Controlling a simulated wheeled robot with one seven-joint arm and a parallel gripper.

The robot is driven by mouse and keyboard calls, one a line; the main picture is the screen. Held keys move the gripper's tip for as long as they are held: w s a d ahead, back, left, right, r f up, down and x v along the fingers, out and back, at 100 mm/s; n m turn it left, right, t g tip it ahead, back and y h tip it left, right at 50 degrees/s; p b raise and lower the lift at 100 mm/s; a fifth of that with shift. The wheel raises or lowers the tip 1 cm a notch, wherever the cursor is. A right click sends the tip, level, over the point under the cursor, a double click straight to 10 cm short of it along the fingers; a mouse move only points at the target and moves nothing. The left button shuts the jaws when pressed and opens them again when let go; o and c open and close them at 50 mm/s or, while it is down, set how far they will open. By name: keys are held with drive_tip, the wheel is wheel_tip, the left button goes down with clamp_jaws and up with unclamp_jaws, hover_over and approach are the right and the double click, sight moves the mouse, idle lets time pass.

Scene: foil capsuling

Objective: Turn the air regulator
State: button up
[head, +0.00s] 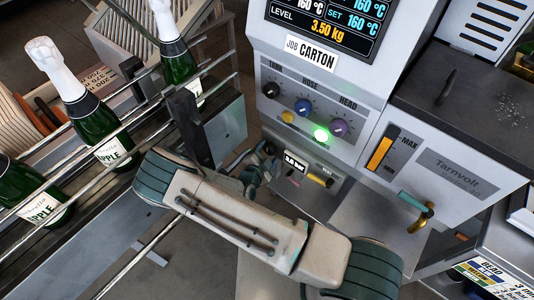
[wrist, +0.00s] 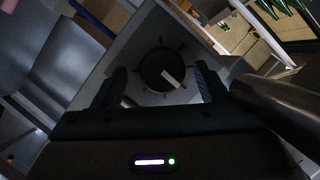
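The air regulator knob (wrist: 160,71) is round and dark with a pale pointer bar, on a grey plate with dark tick marks around it. In the wrist view it lies between the two fingers of my gripper (wrist: 161,76). The fingers are apart, with a gap showing on each side of the knob; I cannot tell how far they reach along it. In the head view my gripper (head: 259,168) is at the low panel, left of a small pressure display (head: 294,162). The knob itself is hidden there by my gripper and arm.
Above are three knobs, black (head: 271,90), blue (head: 303,107) and purple (head: 338,127), with a lit green button (head: 321,135). A brass valve with a green handle (head: 416,205) is to the right. Bottles (head: 100,130) stand on the railed conveyor at left.

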drive_tip(key=shift+s+a+r, duration=0.15)
drive_tip(key=shift+s+a, duration=0.15)
drive_tip(key=shift+s, duration=0.05)
drive_tip(key=b+v, duration=0.1)
drive_tip(key=v, duration=1.2)
drive_tip(key=shift+d, duration=0.15)
drive_tip(key=s+d+r+m+g+h, duration=0.15)
drive_tip(key=d+r+m+g, duration=0.6)
drive_tip(key=m, duration=0.75)
drive_tip(key=d+r+m+g+h, duration=0.2)
drive_tip(key=d+r+m+g, duration=0.2)
drive_tip(key=d+r+m, duration=0.8)
drive_tip(key=s+r+m+y, duration=0.4)
drive_tip(key=s+r+m, duration=0.1)
drive_tip(key=m, duration=1)
drive_tip(key=s+d+r+m+y, duration=0.1)
drive_tip(key=s+r+m+y, duration=0.4)
drive_tip(key=m, duration=1.1)
drive_tip(key=shift+d+r+t, duration=0.3)
drive_tip(key=shift+r+t, duration=0.05)
drive_tip(key=shift+r, duration=1.4)
